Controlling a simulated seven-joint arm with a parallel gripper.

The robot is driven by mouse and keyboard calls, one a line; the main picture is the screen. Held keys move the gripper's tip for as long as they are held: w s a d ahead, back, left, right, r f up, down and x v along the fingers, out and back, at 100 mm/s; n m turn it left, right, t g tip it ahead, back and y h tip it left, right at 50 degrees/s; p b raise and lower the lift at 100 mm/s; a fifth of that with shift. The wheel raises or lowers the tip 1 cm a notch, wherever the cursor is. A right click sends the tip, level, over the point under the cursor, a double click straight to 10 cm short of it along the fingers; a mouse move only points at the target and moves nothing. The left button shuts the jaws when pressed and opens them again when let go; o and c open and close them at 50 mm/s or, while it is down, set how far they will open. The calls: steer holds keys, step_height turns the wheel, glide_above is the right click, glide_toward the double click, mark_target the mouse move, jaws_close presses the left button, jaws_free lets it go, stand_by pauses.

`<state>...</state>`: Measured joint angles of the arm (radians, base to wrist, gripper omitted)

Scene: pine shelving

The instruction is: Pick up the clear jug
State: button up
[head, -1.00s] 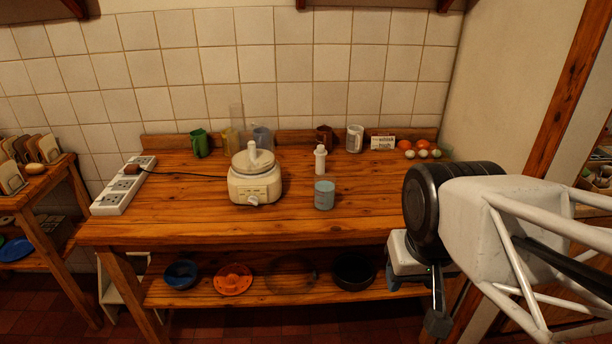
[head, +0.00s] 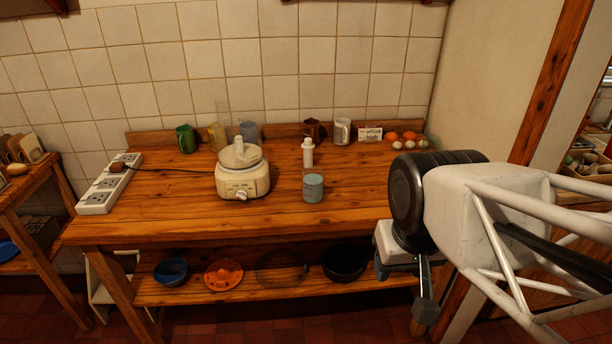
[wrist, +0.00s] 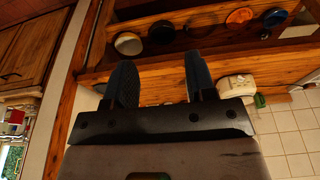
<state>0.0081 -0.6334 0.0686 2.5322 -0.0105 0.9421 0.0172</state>
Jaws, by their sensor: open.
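A faint, tall see-through vessel (head: 222,112), which looks like the clear jug, stands at the back of the wooden table, behind the cream food processor (head: 242,180). Its lower part is hidden by the processor and its outline is hard to make out. My gripper (head: 427,292) hangs at the table's right front, well away from the vessel. In the wrist view my gripper (wrist: 160,78) shows two dark fingers spread apart with nothing between them. I cannot make out the jug in the wrist view.
Near the vessel are a green mug (head: 186,139), a yellowish cup (head: 216,137) and a blue-grey mug (head: 250,133). A power strip (head: 108,184) lies left. The front left tabletop is clear.

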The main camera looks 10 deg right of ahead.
steer(key=o, duration=0.6)
steer(key=shift+c, duration=0.2)
